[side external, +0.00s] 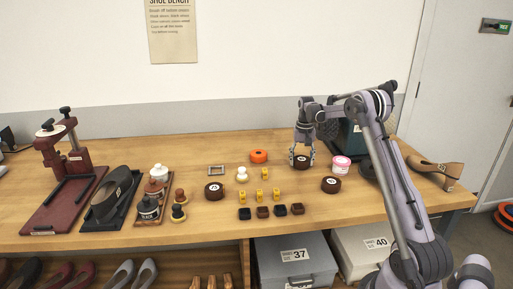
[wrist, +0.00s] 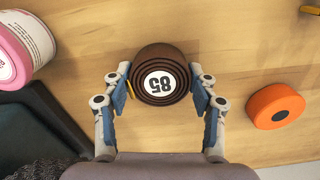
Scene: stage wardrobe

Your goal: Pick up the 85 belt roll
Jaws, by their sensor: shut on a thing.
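The 85 belt roll (wrist: 160,76) is a dark brown coil with a white round label reading 85 in the wrist view, where the number is upside down. My gripper (wrist: 161,88) is shut on it, one finger pad on each side. In the side external view the roll (side external: 302,162) sits between the fingertips of my gripper (side external: 302,155), low over the bench; I cannot tell whether it touches the wood. Two similar brown rolls with white labels lie on the bench, one left of centre (side external: 214,192) and one at the right (side external: 331,185).
An orange roll (side external: 258,156) lies to the left of my gripper and a pink-and-white tin (side external: 341,165) to its right. A dark box (side external: 350,140) stands behind. Yellow pieces (side external: 265,173) and small dark blocks (side external: 263,212) lie in front. The bench's left side holds a red press (side external: 65,165).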

